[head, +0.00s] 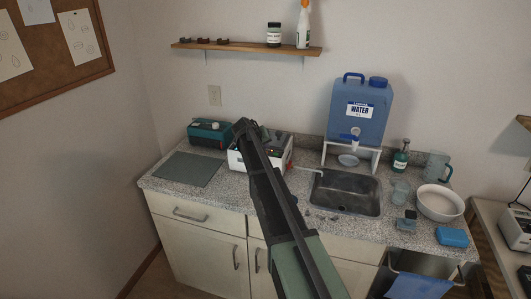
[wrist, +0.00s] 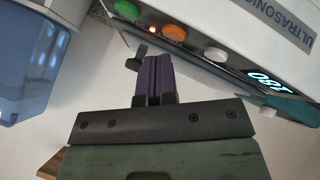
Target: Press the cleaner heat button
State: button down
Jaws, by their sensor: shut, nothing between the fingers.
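The ultrasonic cleaner (head: 236,160) is a white box on the counter, partly hidden behind my arm in the head view. Its front panel fills the upper right of the wrist view. It has a green button (wrist: 127,9), an orange button (wrist: 145,32), a white button (wrist: 215,54), a small lit lamp (wrist: 180,32) and a display (wrist: 270,80) that seems to read 180. I cannot read which button is heat. My gripper (wrist: 152,60) is shut and empty, its tips near the orange button, seemingly apart from it. In the head view, my arm's end (head: 245,125) overlaps the cleaner.
A teal device (head: 211,133) and a dark mat (head: 188,169) lie left of the cleaner. A sink (head: 346,193) and a blue water container (head: 358,120) on a white stand are to its right. A wooden shelf (head: 245,48) hangs above.

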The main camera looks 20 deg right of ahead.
jog(key=shift+f+b, duration=0.4)
jog(key=shift+f, duration=0.05)
jog(key=shift+f, duration=0.15)
dwell(0.3)
jog(key=shift+r+p, duration=0.5)
jog(key=shift+r, duration=0.15)
notch_tip(320, 180, up, 6)
jog(key=p, duration=0.6)
